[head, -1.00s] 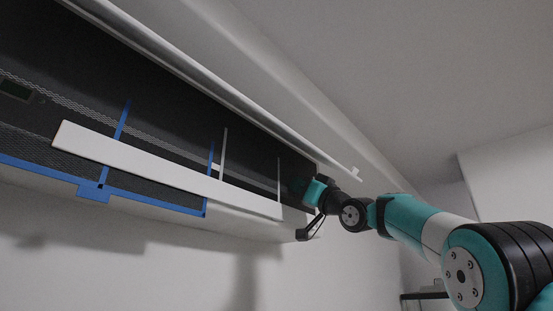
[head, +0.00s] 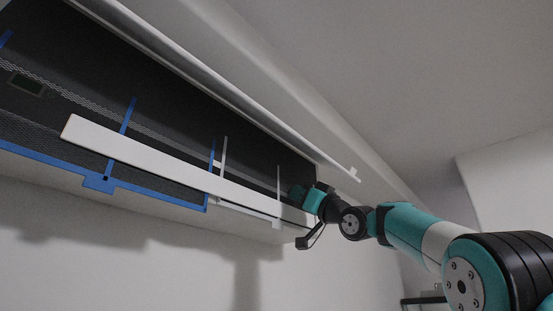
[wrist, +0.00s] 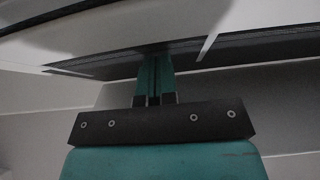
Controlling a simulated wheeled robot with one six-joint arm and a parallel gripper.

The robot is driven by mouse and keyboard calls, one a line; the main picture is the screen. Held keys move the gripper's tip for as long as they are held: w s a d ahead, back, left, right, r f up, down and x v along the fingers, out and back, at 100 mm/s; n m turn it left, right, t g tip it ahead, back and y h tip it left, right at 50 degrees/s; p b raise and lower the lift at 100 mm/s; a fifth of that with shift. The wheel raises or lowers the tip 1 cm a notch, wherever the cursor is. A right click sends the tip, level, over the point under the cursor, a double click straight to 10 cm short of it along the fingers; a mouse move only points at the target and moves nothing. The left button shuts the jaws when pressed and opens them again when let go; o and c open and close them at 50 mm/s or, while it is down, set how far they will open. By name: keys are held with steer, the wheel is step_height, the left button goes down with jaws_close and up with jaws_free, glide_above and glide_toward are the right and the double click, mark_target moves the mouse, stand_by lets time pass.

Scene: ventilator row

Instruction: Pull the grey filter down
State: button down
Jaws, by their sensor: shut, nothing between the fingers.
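The grey filter (head: 224,152) has a thin light-grey frame and sits in the right part of the open ventilator unit in the head view. A long white slat crosses in front of it and hides part of its frame. A small light tab (head: 278,222) shows below the slat at its lower right. My gripper (head: 296,191) is at the unit's right end, to the right of the filter, and looks apart from the tab. In the wrist view my gripper (wrist: 154,72) is shut and empty, its tips up by the dark opening. Whether the tips touch anything is unclear.
A blue-framed filter (head: 100,184) sits to the left. The white slat (head: 150,152) runs along the unit's front. The raised cover (head: 230,87) slopes above the opening. The white wall below is clear.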

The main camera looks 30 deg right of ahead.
mark_target(290, 203)
steer(key=shift+w+f+b, duration=0.15)
steer(key=shift+f+b, duration=0.9)
steer(key=shift+f, duration=0.2)
steer(key=shift+f+b, duration=0.3)
steer(key=shift+f, duration=0.25)
steer(key=shift+s+d+b, duration=0.2)
steer(key=shift+s+b, duration=0.2)
steer(key=shift+s, duration=0.1)
steer(key=shift+s+r, duration=0.1)
steer(key=shift+r, duration=0.15)
